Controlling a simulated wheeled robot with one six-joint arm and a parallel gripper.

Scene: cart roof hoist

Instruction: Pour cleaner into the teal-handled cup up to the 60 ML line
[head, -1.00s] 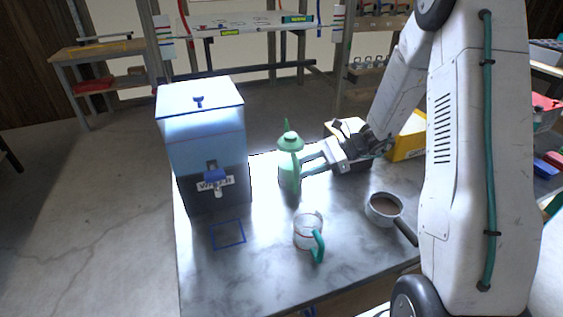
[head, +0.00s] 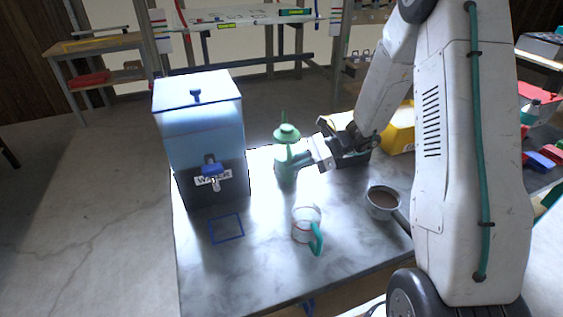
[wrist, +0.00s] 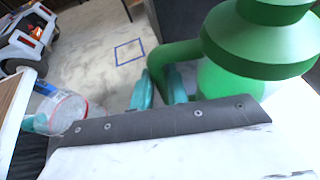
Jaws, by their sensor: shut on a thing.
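The green bottle (head: 285,168), with a pointed cap and a side handle, stands upright on the table behind the cup. It also shows large in the wrist view (wrist: 262,45). My gripper (head: 299,159) reaches it from the right and is shut on its handle; in the wrist view the teal fingers (wrist: 160,90) sit either side of the handle. The clear teal-handled cup (head: 304,220) stands upright on the table in front of the bottle, its handle toward the front right. It also shows in the wrist view (wrist: 66,110). Its markings are too small to read.
A blue-and-dark water dispenser (head: 207,140) stands at the table's left, with a blue outlined square (head: 226,241) on the table before it. A metal pot of brown contents (head: 383,203) stands right of the cup. A yellow box (head: 402,130) is behind. The front middle of the table (head: 260,270) is clear.

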